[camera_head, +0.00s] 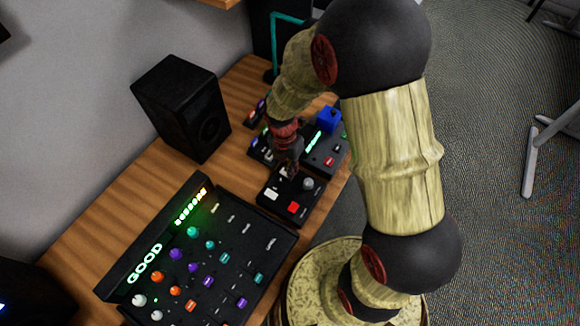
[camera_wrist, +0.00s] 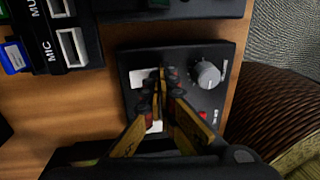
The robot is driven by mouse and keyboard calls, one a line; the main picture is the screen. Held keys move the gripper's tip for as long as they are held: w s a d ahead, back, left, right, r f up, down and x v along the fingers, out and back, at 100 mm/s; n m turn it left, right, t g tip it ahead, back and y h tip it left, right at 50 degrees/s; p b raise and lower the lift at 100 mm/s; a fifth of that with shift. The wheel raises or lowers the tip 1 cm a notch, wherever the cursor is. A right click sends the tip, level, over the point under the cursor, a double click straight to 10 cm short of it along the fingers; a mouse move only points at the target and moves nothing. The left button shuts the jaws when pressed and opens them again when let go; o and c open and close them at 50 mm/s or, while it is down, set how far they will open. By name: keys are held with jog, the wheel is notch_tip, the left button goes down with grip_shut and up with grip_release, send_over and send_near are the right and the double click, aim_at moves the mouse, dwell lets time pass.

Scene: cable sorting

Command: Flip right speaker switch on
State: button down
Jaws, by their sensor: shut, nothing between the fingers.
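A small black control box (camera_head: 300,217) lies on the desk below my gripper (camera_head: 288,168). In the wrist view the box (camera_wrist: 190,55) has a white switch (camera_wrist: 137,78) at its upper left, another white patch (camera_wrist: 155,127) lower down beside my fingers, a grey knob (camera_wrist: 207,75) and a red button (camera_wrist: 202,115). My gripper (camera_wrist: 163,78) is shut and empty, its fingertips over the middle of the box. The fingers hide part of the box. I cannot tell whether they touch it, and the switch labels are not readable.
A black speaker (camera_head: 183,108) stands behind on the wooden desk (camera_head: 130,195). A large mixer (camera_head: 235,255) with coloured knobs and a lit "GOOD" display is at lower left. Another black device (camera_head: 335,152) with a blue block (camera_head: 328,119) sits just beyond the box. A MIC-labelled panel (camera_wrist: 72,50) is nearby.

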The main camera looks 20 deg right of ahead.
jog(key=shift+w+r, duration=0.1)
jog(key=shift+w+a+r+p, duration=0.25)
jog(key=shift+w+a+p, duration=0.15)
jog(key=shift+w+a, duration=0.1)
dwell(0.3)
